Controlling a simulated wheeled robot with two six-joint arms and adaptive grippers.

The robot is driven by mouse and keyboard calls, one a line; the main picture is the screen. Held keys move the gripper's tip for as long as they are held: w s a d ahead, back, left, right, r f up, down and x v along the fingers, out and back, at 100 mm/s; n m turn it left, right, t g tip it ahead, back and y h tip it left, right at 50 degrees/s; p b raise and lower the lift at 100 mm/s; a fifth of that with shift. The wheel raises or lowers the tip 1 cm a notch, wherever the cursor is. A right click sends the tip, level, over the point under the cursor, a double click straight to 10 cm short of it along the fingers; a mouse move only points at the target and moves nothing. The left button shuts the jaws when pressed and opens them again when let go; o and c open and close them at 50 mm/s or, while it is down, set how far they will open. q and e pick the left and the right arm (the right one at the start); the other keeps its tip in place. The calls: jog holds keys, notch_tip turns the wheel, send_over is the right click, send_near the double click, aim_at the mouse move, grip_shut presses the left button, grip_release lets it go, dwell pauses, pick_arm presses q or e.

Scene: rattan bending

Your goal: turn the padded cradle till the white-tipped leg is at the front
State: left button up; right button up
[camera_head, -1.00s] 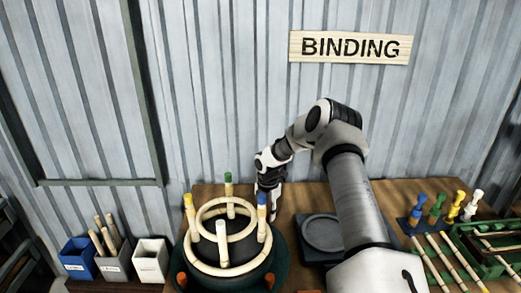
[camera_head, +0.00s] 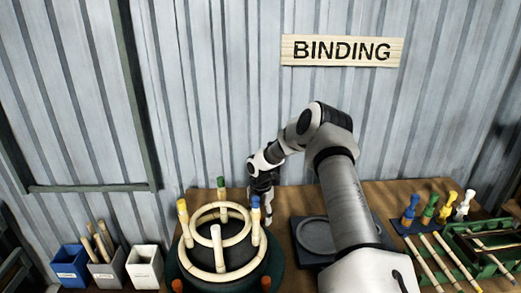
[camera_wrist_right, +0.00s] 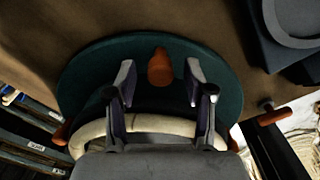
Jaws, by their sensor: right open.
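The padded cradle (camera_head: 180,262) is a dark round pad on a teal base, carrying a rattan ring frame (camera_head: 199,217) with upright legs. The white-tipped leg (camera_head: 216,238) stands at the near side, in the lower middle. The green-tipped leg (camera_head: 221,186) is at the back, the yellow-tipped leg (camera_head: 183,212) at left and the blue-tipped leg (camera_head: 255,210) at right. My right gripper (camera_wrist_right: 159,72) is open, its fingers either side of an orange knob (camera_wrist_right: 160,67) on the teal base (camera_wrist_right: 90,68). In the head view it is partly hidden behind the blue-tipped leg. My left gripper is not in view.
More orange knobs (camera_head: 265,283) stand around the base. Blue, grey and white bins (camera_head: 145,263) are at left. A dark square plate (camera_head: 303,240) lies right of the cradle. Coloured pegs (camera_head: 429,208), loose rods and a green rack (camera_head: 480,240) are at right.

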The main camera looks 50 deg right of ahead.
notch_tip(320, 180, up, 12)
dwell(0.3)
